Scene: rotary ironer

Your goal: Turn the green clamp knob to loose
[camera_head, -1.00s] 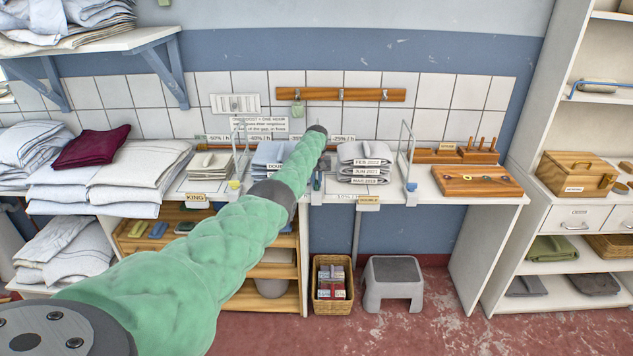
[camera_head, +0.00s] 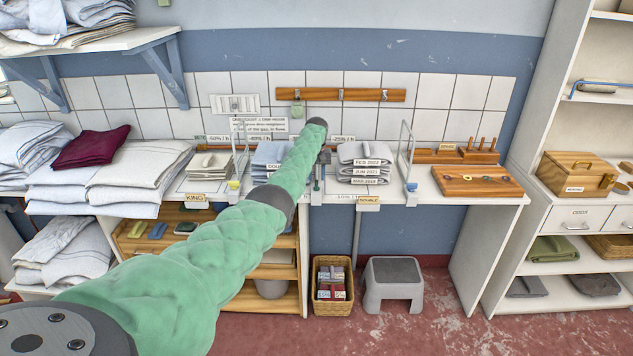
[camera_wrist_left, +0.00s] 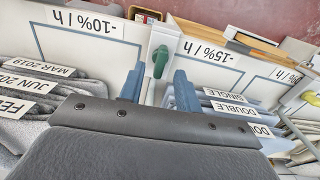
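The green clamp knob (camera_wrist_left: 160,61) shows in the left wrist view, on a white clamp block (camera_wrist_left: 163,42) at the table edge, between the -10% and -15% labels. Its handle runs roughly along the picture's vertical there. My left gripper (camera_wrist_left: 157,84) is open, with its two blue-grey fingers on either side of the knob's line and the knob beyond the gap. I see no contact. In the head view, the left gripper (camera_head: 323,160) is small and partly hidden by my green-sleeved arm. My right gripper is in neither view.
Grey folded stacks (camera_head: 364,160) stand right of the gripper, and blue folded cloth (camera_head: 268,158) stands left. Wire dividers with a yellow knob (camera_head: 234,184) and a blue knob (camera_head: 412,187) flank them. A stool (camera_head: 393,284) and basket (camera_head: 332,283) sit below.

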